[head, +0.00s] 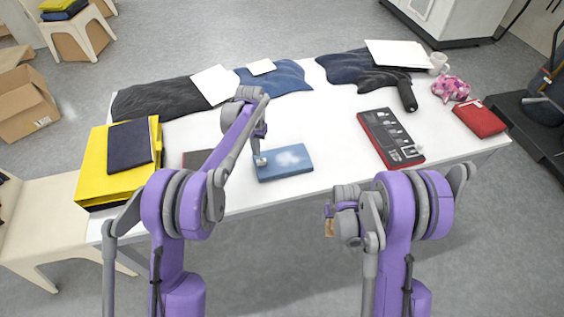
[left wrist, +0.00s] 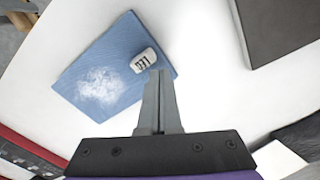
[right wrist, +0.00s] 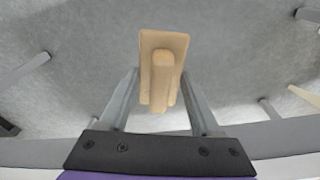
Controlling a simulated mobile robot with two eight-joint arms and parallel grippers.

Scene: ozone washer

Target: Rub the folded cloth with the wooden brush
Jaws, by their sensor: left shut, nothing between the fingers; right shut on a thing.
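The folded blue cloth (head: 298,172) lies flat near the table's front edge, with a white powdery patch on top. It also shows in the left wrist view (left wrist: 118,98). My left gripper (head: 260,158) is shut and empty at the cloth's left end. Its fingertips (left wrist: 159,74) are beside a small white object with dark marks (left wrist: 143,60), which appears to lie on the cloth; contact is unclear. My right gripper (right wrist: 160,88) is shut on the wooden brush (right wrist: 163,42). The brush (head: 329,226) is held in front of the table, over the floor, mostly hidden by my arm.
Yellow folders (head: 95,180) are on the left of the table (head: 310,115). A black and red box (head: 388,140), a dark bottle (head: 407,96) and a red pouch (head: 480,119) are on the right. Dark garments (head: 160,100) line the back. The table's middle is clear.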

